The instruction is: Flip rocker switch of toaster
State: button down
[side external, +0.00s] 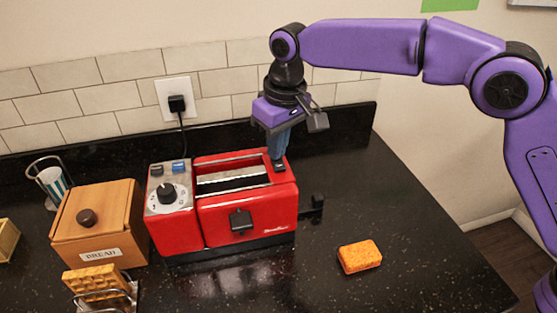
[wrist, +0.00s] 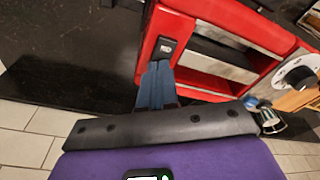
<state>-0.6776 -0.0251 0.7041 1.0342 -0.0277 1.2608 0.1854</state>
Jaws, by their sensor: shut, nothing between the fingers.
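The red toaster (side external: 262,208) stands on the black counter and also shows in the wrist view (wrist: 230,22). A small dark rocker switch (wrist: 166,46) with a pale mark sits on the red top at one end of the toaster. In the side view the switch (side external: 279,168) is at the right end of the top, partly hidden by my fingers. My gripper (side external: 277,157) points down with its blue fingers shut and empty. In the wrist view the fingertips (wrist: 158,66) are right beside the switch. I cannot tell whether they touch it or which way it is tilted.
A wooden bread box (side external: 97,225) stands left of the toaster, with waffles in a rack (side external: 95,283) in front. An orange sponge (side external: 360,256) lies at right. A plug (side external: 177,104) and cord are behind. A black lever (side external: 317,203) juts out right.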

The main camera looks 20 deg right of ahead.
jog(key=shift+r, duration=3.3)
jog(key=shift+s+d, duration=0.15)
jog(key=shift+d, duration=0.05)
jog(key=s+d+f+n, duration=0.2)
jog(key=s+d+f, duration=0.1)
jog(key=s+d, duration=0.8)
jog(key=s+d+f+n, duration=0.2)
jog(key=s+d+f, duration=0.2)
jog(key=s+d, duration=0.7)
jog(key=s+d+f+n+g, duration=0.1)
jog(key=s+d+f+n, duration=0.1)
jog(key=s+d, duration=0.8)
jog(key=d+f, duration=0.1)
jog(key=d, duration=0.2)
jog(key=shift+s+f+n, duration=0.25)
jog(key=shift+s+n, duration=0.05)
jog(key=shift+s, duration=0.1)
